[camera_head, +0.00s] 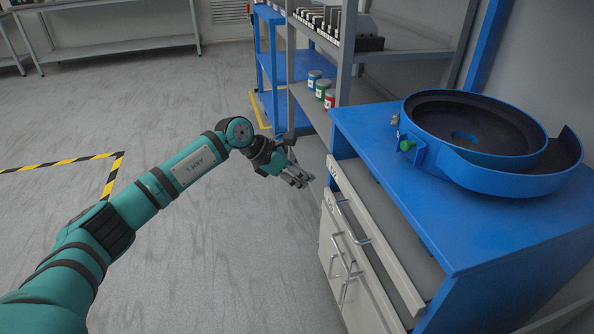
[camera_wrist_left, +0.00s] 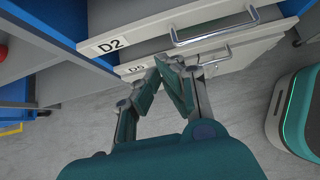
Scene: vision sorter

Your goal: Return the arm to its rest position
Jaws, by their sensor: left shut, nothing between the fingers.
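My left arm (camera_head: 165,185) reaches in from the left in the head view, stretched out over the open floor. My left gripper (camera_head: 303,180) is at its end, just left of the drawer cabinet's front. It also shows in the left wrist view (camera_wrist_left: 160,68), with its fingertips close together and nothing between them. There the fingers point toward drawer fronts labelled D2 (camera_wrist_left: 113,45) and D5 (camera_wrist_left: 138,68). I cannot tell whether they touch. My right gripper is in neither view.
The blue cabinet (camera_head: 375,145) has a drawer pulled out and carries a blue round bowl feeder (camera_head: 480,135). Grey shelving (camera_head: 345,60) with small coloured cans (camera_head: 322,88) stands behind the gripper. Open grey floor (camera_head: 140,105) lies left, with yellow-black tape (camera_head: 65,162).

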